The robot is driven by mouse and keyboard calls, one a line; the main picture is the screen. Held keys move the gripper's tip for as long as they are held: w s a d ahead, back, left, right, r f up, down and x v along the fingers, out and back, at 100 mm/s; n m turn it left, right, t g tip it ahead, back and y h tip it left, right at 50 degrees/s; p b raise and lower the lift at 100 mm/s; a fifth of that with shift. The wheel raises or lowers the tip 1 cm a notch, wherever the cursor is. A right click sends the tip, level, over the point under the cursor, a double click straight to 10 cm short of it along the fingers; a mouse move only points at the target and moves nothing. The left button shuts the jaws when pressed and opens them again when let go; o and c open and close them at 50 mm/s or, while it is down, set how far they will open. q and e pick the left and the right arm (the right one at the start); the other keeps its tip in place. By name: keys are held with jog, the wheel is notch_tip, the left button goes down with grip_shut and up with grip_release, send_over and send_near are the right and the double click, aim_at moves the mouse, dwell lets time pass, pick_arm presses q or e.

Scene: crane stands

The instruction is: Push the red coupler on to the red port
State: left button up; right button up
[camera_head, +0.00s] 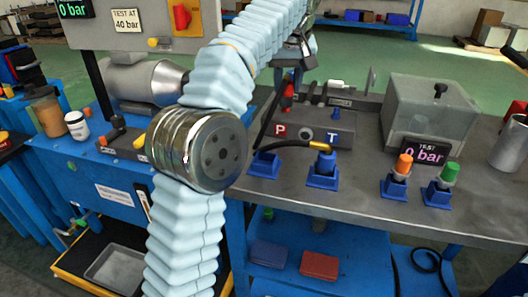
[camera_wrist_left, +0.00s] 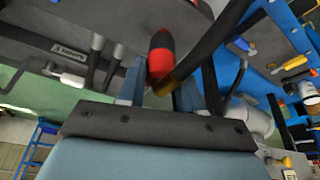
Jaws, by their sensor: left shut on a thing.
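My left gripper (camera_head: 296,78) is shut on the red coupler (camera_head: 288,90), above the grey port block (camera_head: 345,130). In the left wrist view the red coupler (camera_wrist_left: 160,58) sits between the two fingers, with a black hose (camera_wrist_left: 212,45) running from its brass-coloured end. In the head view the coupler is small and lies over the block's side marked with a red P (camera_head: 280,130). The red port is not clearly distinct from the coupler there, and I cannot tell whether they touch. A blue port (camera_head: 336,114) shows on the T side. My right gripper is not in view.
A blue coupler with a hose stands in a blue holder (camera_head: 322,181) before the block; an empty-looking blue holder (camera_head: 265,166) is left of it. Orange-topped (camera_head: 403,163) and green-topped (camera_head: 449,172) parts stand to the right. A clear-sided box (camera_head: 430,112) is behind them.

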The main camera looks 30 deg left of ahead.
pick_arm(q)
jog(key=shift+f, duration=0.2)
jog(key=o, duration=1.2)
jog(key=shift+r, duration=0.1)
jog(key=p+v, duration=0.2)
jog(key=v, duration=0.1)
jog(key=shift+p+v, duration=0.5)
jog(key=shift+v, duration=0.35)
